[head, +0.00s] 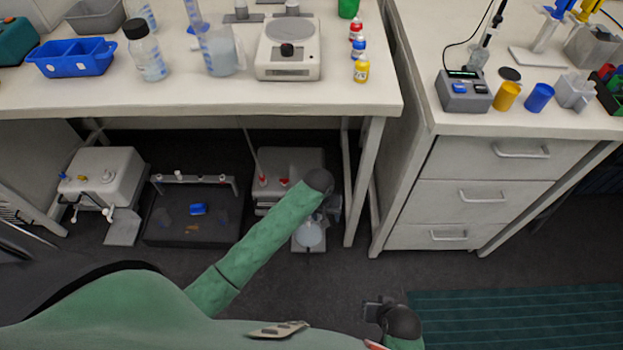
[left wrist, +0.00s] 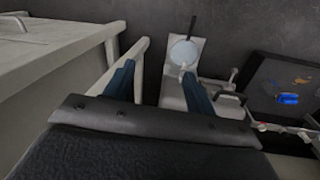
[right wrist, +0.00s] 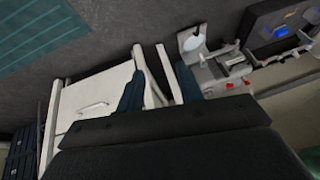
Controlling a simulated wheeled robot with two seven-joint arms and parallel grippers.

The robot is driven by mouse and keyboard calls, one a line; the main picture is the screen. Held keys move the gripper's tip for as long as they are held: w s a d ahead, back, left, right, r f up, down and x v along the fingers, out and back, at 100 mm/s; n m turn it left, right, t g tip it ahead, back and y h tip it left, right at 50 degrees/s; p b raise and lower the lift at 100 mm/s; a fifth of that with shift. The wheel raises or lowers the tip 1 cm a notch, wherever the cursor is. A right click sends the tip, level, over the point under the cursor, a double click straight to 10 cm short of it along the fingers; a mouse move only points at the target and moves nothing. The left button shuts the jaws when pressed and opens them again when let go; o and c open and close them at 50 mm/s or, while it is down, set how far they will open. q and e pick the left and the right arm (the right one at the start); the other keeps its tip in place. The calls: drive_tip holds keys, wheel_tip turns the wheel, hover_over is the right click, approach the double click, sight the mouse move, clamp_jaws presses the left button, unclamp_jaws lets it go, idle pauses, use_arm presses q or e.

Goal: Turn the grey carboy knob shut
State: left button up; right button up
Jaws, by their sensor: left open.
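Under the left bench a pale box (head: 290,160) with red knobs has a round clear vessel (head: 309,233) on a plate at its front. In the left wrist view the vessel (left wrist: 183,52) and box (left wrist: 213,108) lie beyond the fingers, with a small grey lever (left wrist: 233,75) beside them. I cannot tell which part is the grey carboy knob. My left gripper (left wrist: 158,85) is open and empty, over the box's front right in the head view, partly hiding it. My right gripper (right wrist: 158,90) is open and empty, low near the floor in front of the drawers.
A dark tray (head: 190,228) with a valve rail stands left of the pale box. A white box (head: 103,170) with small knobs is farther left. The bench leg (head: 366,180) and drawer cabinet (head: 470,190) stand close on the right.

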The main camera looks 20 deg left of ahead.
use_arm(q)
drive_tip(key=w+a+f+n+b, duration=0.2)
drive_tip(key=w+a, duration=0.2)
drive_tip(key=w, duration=0.3)
drive_tip(key=w+a+f+n+y+b, duration=0.1)
drive_tip(key=w+a, duration=0.3)
drive_tip(key=w, duration=0.4)
drive_tip(key=w+a+f+n+b, duration=0.3)
drive_tip(key=w+a, duration=0.1)
drive_tip(key=w, duration=0.4)
drive_tip(key=shift+w+y, duration=0.2)
drive_tip(key=shift+y, duration=0.1)
drive_tip(key=shift+w+a+f, duration=0.1)
wheel_tip(320, 180, down, 7)
drive_tip(key=shift+f+b, duration=0.15)
drive_tip(key=shift+b, duration=0.55)
use_arm(e)
drive_tip(key=s+a+f+t+y, duration=0.1)
drive_tip(key=a+f, duration=0.3)
drive_tip(key=f, duration=1.4)
drive_tip(key=shift+t, duration=0.8)
use_arm(q)
drive_tip(key=c, duration=1)
